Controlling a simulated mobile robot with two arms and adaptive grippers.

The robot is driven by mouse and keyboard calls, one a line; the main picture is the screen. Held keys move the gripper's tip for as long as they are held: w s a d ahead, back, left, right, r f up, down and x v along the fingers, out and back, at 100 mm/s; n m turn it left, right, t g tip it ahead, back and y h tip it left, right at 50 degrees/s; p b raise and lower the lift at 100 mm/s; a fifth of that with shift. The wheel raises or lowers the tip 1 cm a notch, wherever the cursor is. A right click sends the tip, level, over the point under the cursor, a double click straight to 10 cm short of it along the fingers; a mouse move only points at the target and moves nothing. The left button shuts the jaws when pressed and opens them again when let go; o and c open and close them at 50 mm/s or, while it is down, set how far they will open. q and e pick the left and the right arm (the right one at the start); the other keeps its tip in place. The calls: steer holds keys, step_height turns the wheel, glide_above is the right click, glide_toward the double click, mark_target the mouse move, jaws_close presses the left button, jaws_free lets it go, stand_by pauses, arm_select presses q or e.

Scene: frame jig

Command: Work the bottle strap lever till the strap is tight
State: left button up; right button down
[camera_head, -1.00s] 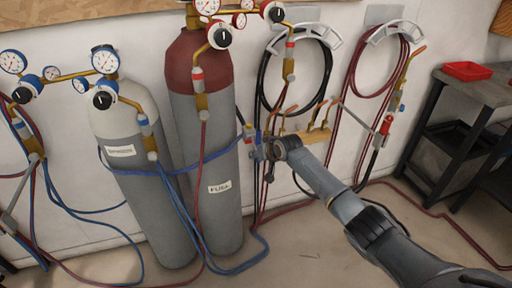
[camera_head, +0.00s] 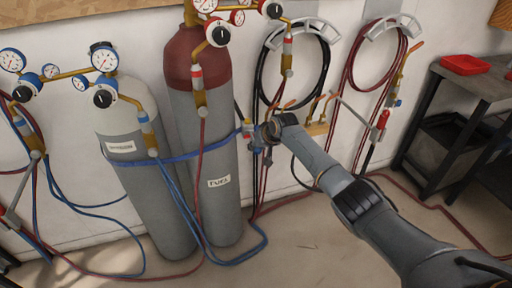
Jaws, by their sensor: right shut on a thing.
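A blue strap (camera_head: 178,156) runs around the grey oxygen bottle (camera_head: 158,205) and the red-topped fuel bottle (camera_head: 217,145). At its right end, near the wall, is the strap's lever and ratchet (camera_head: 249,131), small and partly hidden by my gripper. My right gripper (camera_head: 262,136) is at this ratchet, just right of the fuel bottle, and is shut on the strap lever. The fingers are small and dark, so their exact grip is hard to see. My left gripper is not in view.
Coiled black and red hoses (camera_head: 322,70) hang on the wall behind my right arm. Torches rest on a wooden holder (camera_head: 318,129). A dark shelf with a red tray (camera_head: 465,65) stands at the right. Blue and red hoses lie on the floor around the bottles.

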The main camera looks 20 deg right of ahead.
steer(key=shift+s+f, duration=0.15)
steer(key=shift+f, duration=0.1)
steer(key=c, duration=1.1)
jaws_free()
steer(key=shift+s+r, duration=0.1)
steer(key=shift+r, duration=0.2)
steer(key=shift+s+d+r, duration=0.1)
steer(key=shift+s+r, duration=0.1)
steer(key=shift+r, duration=0.3)
steer(key=v, duration=1.1)
steer(key=shift+s+f, duration=0.1)
